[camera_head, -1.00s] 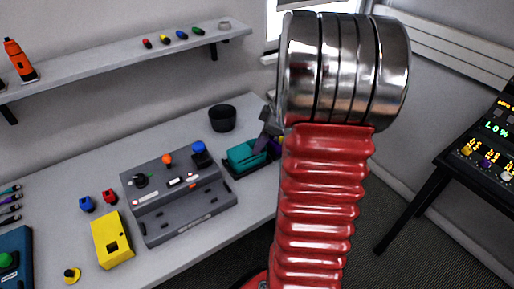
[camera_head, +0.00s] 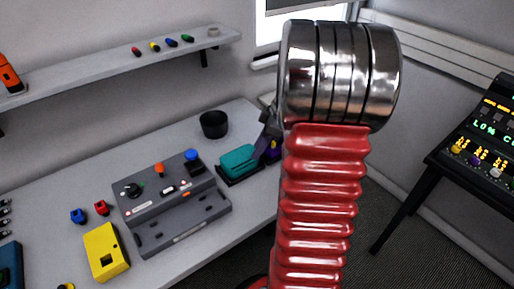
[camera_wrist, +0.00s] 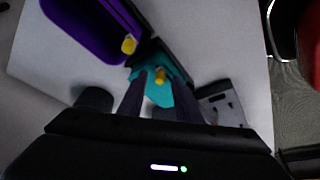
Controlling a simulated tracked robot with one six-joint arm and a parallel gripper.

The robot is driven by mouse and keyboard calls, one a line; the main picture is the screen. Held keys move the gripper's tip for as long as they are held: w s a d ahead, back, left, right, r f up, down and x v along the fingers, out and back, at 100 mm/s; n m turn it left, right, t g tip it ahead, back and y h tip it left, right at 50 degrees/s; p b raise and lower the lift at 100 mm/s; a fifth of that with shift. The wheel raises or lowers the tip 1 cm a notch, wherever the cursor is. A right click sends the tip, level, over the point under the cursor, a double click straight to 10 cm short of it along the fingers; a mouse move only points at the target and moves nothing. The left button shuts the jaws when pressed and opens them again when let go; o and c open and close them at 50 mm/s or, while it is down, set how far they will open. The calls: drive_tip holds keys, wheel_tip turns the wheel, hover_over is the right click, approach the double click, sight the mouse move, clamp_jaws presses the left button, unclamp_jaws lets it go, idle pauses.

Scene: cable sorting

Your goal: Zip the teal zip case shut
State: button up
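The teal zip case (camera_head: 238,160) lies on a dark base near the right end of the worktable, partly behind my arm. In the wrist view the teal case (camera_wrist: 184,100) is below my fingers, which hide part of it. A small yellow zip pull (camera_wrist: 160,76) shows at the case, between my fingertips in the picture. My gripper (camera_wrist: 157,84) points down at the case with its two dark fingers apart and teal visible between them. Contact with the pull cannot be told. In the head view my gripper (camera_head: 267,152) is at the case's right side.
A purple container (camera_wrist: 85,28) with a yellow piece (camera_wrist: 129,44) is beside the teal case. A grey control panel (camera_head: 175,205) and a black pot (camera_head: 214,124) stand left of and behind the case. A yellow box (camera_head: 105,252) is further left. A lit console (camera_head: 485,150) stands at right.

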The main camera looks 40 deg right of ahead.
drive_tip(key=shift+s+d+r, duration=0.1)
drive_tip(key=shift+s+r, duration=0.05)
drive_tip(key=shift+r, duration=0.2)
drive_tip(key=v, duration=1.3)
drive_tip(key=shift+f, duration=0.1)
drive_tip(key=s+a+m+h, duration=0.1)
drive_tip(key=s+a+m, duration=0.1)
drive_tip(key=a, duration=0.9)
drive_tip(key=s+a+m+t+h, duration=0.1)
drive_tip(key=s+a+m, duration=0.2)
drive_tip(key=a, duration=0.9)
drive_tip(key=s+a+m+t, duration=0.1)
drive_tip(key=s+a+m, duration=0.1)
drive_tip(key=a, duration=0.9)
drive_tip(key=shift+s+a+m+h, duration=0.3)
drive_tip(key=shift+s+h, duration=0.1)
drive_tip(key=shift+s, duration=0.35)
